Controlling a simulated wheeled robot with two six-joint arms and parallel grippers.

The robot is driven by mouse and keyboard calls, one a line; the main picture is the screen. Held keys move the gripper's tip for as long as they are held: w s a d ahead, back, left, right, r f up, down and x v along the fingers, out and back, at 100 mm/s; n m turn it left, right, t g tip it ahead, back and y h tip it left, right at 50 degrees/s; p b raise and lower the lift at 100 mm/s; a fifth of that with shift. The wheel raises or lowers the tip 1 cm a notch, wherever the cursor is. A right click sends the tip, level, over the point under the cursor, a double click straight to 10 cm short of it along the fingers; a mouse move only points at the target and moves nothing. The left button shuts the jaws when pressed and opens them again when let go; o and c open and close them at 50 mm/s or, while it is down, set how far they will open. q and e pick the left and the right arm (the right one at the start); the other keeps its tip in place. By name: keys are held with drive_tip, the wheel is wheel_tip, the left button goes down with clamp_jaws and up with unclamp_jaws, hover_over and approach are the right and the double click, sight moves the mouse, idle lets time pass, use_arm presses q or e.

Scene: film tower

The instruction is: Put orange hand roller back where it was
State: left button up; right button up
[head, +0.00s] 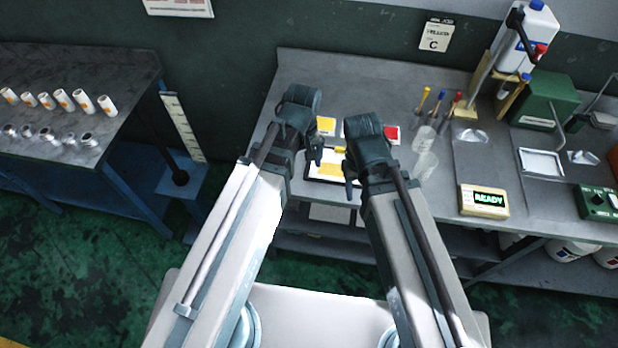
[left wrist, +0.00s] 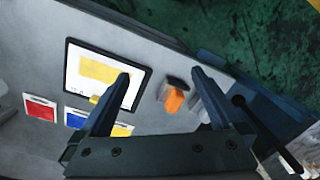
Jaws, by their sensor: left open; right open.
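The orange hand roller (left wrist: 174,101) shows in the left wrist view on the grey bench, beside the dark-framed white sheet with a yellow patch (left wrist: 73,69). In the head view I cannot make the roller out; my left arm covers that area. My left gripper (head: 303,163) is open over the bench; in the left wrist view its fingers (left wrist: 161,76) stand apart, with the roller showing between them. Nothing shows held. My right gripper (head: 348,172) is open and empty over the right part of the framed sheet (head: 322,179).
Red (left wrist: 40,110) and blue (left wrist: 74,118) cards lie near the frame. Coloured-handled tools (head: 440,100), clear bottles and a READY box (head: 484,200) stand to the right. A side table (head: 60,130) with several white rolls is at left, across a gap.

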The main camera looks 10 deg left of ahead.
use_arm(q)
drive_tip(key=s+d+m+y, duration=0.1)
drive_tip(key=s+d+m, duration=0.2)
drive_tip(key=s+m, duration=0.3)
drive_tip(key=m, duration=0.3)
drive_tip(key=shift+s+d, duration=0.15)
drive_tip(key=shift+d, duration=0.15)
drive_tip(key=shift+f+b, duration=0.4)
drive_tip(key=shift+b, duration=0.05)
